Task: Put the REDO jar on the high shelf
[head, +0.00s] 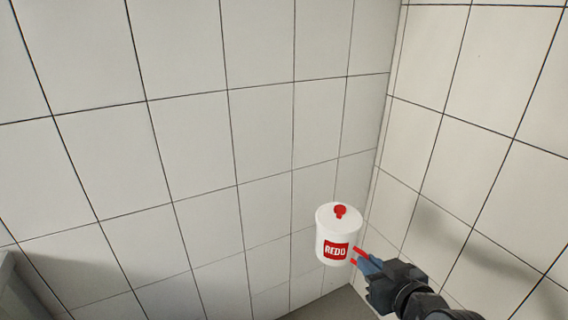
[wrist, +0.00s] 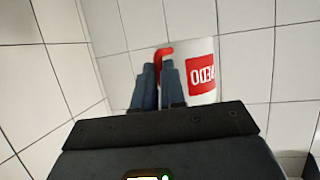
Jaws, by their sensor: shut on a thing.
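The REDO jar (head: 331,236) is white with a red label and a red knob on its lid. It is upright and held in the air near the corner of the tiled walls. My gripper (head: 357,259) comes from the lower right and is shut on the jar's red handle. In the wrist view the jar (wrist: 206,57) stands just beyond my gripper (wrist: 160,65), whose blue fingers close on the red handle. The label appears upside down there. No shelf that I can identify as the high shelf is in view.
White tiled walls (head: 190,130) meet in a corner (head: 383,120) close to the jar. A grey edge (head: 20,285) shows at the lower left. A dark grey surface (head: 335,306) lies at the bottom, below the jar. The space left of the jar looks clear.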

